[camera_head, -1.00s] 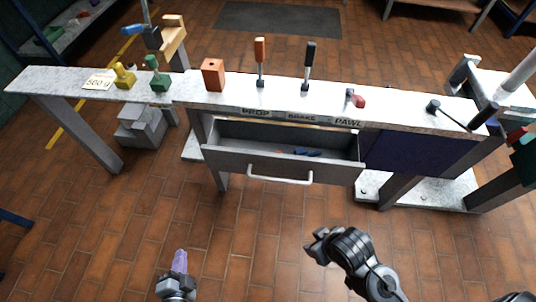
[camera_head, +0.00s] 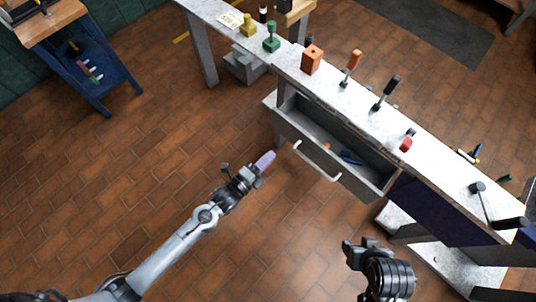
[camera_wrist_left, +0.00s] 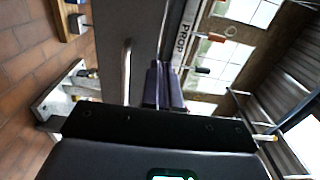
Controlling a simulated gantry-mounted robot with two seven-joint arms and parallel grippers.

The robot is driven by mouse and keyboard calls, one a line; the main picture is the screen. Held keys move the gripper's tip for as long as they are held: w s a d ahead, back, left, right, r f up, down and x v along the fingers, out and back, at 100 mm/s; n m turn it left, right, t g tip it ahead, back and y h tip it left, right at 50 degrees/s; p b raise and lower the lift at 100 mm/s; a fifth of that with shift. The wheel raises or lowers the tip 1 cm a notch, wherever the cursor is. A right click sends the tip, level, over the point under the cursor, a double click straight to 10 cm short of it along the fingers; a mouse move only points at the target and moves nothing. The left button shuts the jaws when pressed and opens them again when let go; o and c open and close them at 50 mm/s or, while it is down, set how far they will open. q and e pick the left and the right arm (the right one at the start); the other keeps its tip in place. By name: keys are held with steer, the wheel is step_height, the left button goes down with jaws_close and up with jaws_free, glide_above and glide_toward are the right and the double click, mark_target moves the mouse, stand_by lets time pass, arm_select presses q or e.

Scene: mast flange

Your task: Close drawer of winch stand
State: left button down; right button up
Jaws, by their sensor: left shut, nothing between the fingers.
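The winch stand (camera_head: 330,95) is a long grey bench running from upper left to lower right in the head view. Its drawer (camera_head: 335,160) is pulled open toward me, with an orange item and blue items inside. A pale bar handle (camera_head: 316,163) is on the drawer front; it also shows in the left wrist view (camera_wrist_left: 127,70). My left gripper (camera_head: 265,160) is shut and empty, just left of the handle and apart from it in the head view. My right gripper (camera_head: 352,250) is at lower centre right, below the drawer; its finger opening is not clear.
Levers with orange (camera_head: 355,56) and black (camera_head: 392,82) grips, an orange block (camera_head: 312,60) and a red-knobbed part (camera_head: 406,145) stand on the bench top. A blue shelf cart (camera_head: 80,60) stands at upper left. The tiled floor before the drawer is clear.

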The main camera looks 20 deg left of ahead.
arm_select(q)
steer(key=b, duration=0.4)
glide_toward(297, 129)
steer(key=x, duration=0.5)
steer(key=shift+d+f, duration=0.1)
steer(key=shift+f, duration=0.05)
steer(key=shift+b+x, duration=0.5)
steer(key=shift+x, duration=0.35)
arm_select(e)
step_height(297, 129, down, 6)
steer(key=shift+d+r, duration=0.15)
steer(key=shift+r, duration=0.05)
